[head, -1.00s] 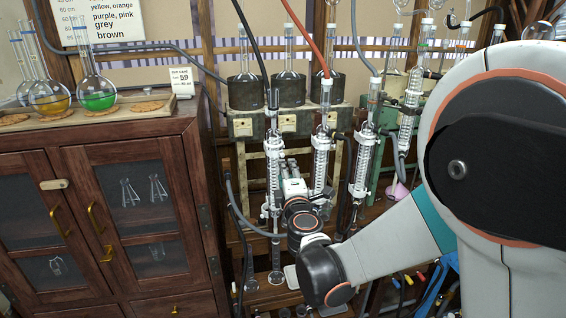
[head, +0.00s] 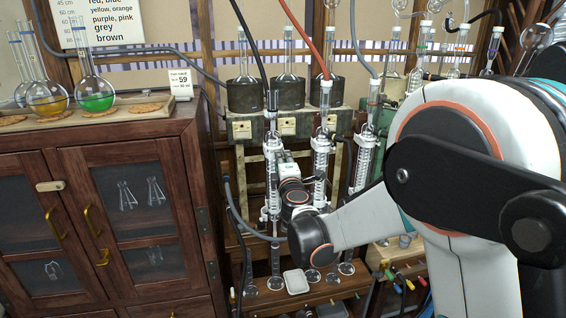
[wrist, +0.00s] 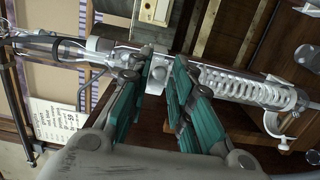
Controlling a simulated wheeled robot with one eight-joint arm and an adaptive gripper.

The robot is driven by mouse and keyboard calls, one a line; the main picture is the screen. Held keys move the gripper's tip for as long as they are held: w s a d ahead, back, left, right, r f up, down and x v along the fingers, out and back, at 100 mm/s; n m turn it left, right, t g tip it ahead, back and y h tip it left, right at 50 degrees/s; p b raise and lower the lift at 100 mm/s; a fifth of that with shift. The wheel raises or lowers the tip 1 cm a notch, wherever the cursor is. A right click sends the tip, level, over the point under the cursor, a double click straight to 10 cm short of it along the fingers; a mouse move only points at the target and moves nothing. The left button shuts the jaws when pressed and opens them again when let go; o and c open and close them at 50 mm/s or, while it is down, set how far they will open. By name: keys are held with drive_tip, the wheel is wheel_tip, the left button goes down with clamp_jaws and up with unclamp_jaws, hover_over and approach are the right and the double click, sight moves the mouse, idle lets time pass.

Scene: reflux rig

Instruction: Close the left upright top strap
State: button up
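The left upright glass condenser (head: 272,175) stands before the wooden rack in the head view. It also crosses the wrist view sideways, with its coil (wrist: 245,88) to the right. A pale metal fitting, apparently the top strap (wrist: 157,72), sits on it near the top of the wrist view. My gripper (wrist: 154,70) has teal finger pads, spread apart on either side of this fitting, and nothing shows clamped between them. Whether the fingertips touch the fitting is unclear. In the head view my gripper is small and close to the left condenser, partly hidden by my wrist.
A second condenser (head: 320,165) stands close to the right, and a third (head: 364,155) beyond it. Hoses hang around them. A wooden cabinet (head: 120,215) with flasks on top is at the left. A lower clamp (wrist: 283,125) shows in the wrist view.

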clamp_jaws()
drive_tip(key=w+n+g+y, duration=0.1)
drive_tip(key=y, duration=0.1)
drive_tip(key=d+n+y, duration=0.1)
drive_tip(key=n+y, duration=0.1)
drive_tip(key=w+n+g+y, duration=0.1)
drive_tip(key=y, duration=0.1)
drive_tip(key=shift+w+d+g, duration=0.3)
drive_tip(key=shift+d, duration=0.05)
